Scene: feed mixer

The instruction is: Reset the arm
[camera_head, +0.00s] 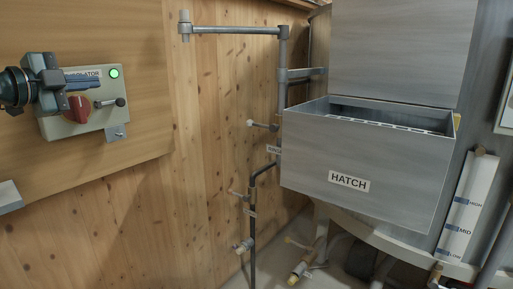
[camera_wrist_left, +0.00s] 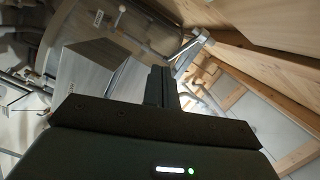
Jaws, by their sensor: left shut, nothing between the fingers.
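My left gripper (camera_head: 62,88) comes in from the left edge in the head view. It is in front of the isolator box (camera_head: 110,122) on the wooden wall and covers part of its label. In the left wrist view its dark fingers (camera_wrist_left: 161,86) are together with nothing between them. The isolator box has a red rotary knob (camera_head: 76,108), a lit green lamp (camera_head: 114,72) and a small lever (camera_head: 112,102) at its right. I cannot tell whether the gripper touches the box. My right gripper is in neither view.
A grey metal hopper labelled HATCH (camera_head: 348,181) stands at the right, its top open. A grey pipe post (camera_head: 283,70) with a horizontal arm (camera_head: 235,30) and several small valves stands between the wall and the hopper. A level gauge (camera_head: 467,215) is at the far right.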

